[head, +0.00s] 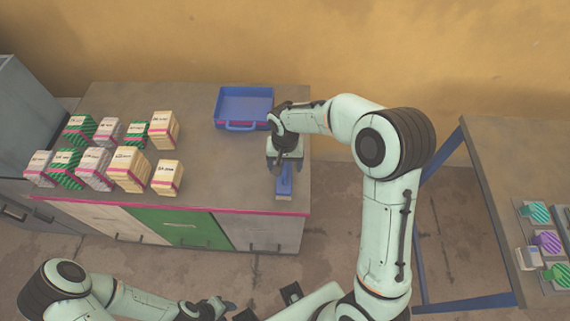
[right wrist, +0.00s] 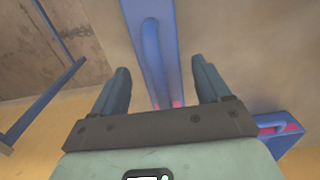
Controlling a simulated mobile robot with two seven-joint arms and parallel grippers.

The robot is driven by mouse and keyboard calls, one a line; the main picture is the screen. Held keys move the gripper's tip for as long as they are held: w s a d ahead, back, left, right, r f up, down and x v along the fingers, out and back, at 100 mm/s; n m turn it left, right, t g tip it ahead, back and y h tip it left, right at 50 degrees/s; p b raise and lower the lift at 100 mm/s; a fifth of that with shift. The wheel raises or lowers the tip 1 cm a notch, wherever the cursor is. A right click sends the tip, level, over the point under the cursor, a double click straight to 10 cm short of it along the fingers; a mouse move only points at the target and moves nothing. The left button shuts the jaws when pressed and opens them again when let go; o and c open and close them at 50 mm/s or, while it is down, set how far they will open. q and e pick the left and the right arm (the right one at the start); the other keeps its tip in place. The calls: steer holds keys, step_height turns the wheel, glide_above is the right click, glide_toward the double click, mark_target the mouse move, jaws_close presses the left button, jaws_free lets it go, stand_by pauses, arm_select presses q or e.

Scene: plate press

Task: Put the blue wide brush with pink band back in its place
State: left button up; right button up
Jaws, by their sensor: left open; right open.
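The blue wide brush (head: 284,182) lies on the grey counter near its front right corner. In the right wrist view the blue brush (right wrist: 150,35) has a raised handle bar, with pink showing at its near end. My right gripper (head: 281,163) is over the brush's far end. In the wrist view its open fingers (right wrist: 165,85) stand on either side of the brush, with gaps; I cannot tell their exact height above it. My left gripper (head: 222,307) is open, low in the head view, in front of the counter and away from the brush.
A blue tray (head: 226,117) with a handle sits at the counter's back right. Several banded stacks of cards or paper (head: 129,165) fill the left half. A side table (head: 495,165) at right carries several striped round items. The counter's middle is clear.

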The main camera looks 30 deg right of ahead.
step_height(320, 180, up, 11)
steer(key=shift+r+p, duration=0.15)
steer(key=shift+p, duration=0.3)
arm_select(q)
steer(key=shift+w+r, duration=0.4)
steer(key=shift+r, duration=0.15)
steer(key=shift+s, duration=0.1)
